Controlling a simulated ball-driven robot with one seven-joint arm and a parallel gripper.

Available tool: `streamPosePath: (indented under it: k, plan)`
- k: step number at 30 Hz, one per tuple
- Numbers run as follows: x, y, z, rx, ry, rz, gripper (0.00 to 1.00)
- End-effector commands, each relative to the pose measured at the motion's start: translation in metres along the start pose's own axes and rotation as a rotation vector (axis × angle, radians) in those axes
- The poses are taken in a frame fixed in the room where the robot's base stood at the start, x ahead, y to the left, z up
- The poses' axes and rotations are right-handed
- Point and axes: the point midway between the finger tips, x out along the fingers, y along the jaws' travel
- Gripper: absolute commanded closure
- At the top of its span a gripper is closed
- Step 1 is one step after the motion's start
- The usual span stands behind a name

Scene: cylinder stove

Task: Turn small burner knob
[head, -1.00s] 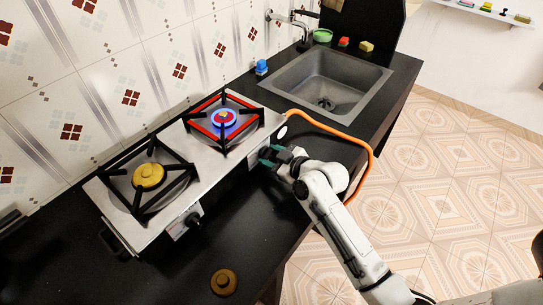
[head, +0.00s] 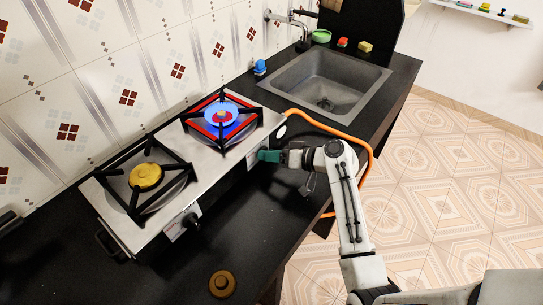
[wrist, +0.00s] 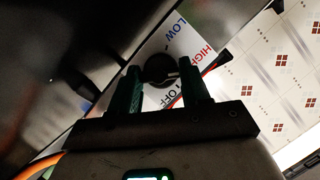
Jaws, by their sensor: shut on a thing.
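The stove (head: 205,165) is a steel two-burner unit on the black counter. Its right burner (head: 221,115) shows a blue flame around a red and yellow centre. Its left burner (head: 146,177) has a yellow cap and no flame. In the wrist view, a round black knob (wrist: 158,69) sits on a white dial plate (wrist: 183,45) marked LOW, HIGH and OFF. My gripper (head: 260,155) is at the stove's front face below the lit burner. Its green fingers in the wrist view (wrist: 164,78) are shut on the knob, one on each side. The head view hides this knob.
Another black knob (head: 190,220) is on the front face at the left burner. An orange hose (head: 335,132) curves beside my arm. The sink (head: 330,85) is at the back right.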

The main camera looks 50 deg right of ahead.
Motion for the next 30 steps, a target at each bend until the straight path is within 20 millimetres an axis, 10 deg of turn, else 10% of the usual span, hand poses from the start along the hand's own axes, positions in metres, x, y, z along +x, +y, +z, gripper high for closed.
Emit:
streamPosePath:
  k: [30]
  plan:
    - [0.0009, 0.0054, 0.0028, 0.784, 0.000, -0.323, 0.84]
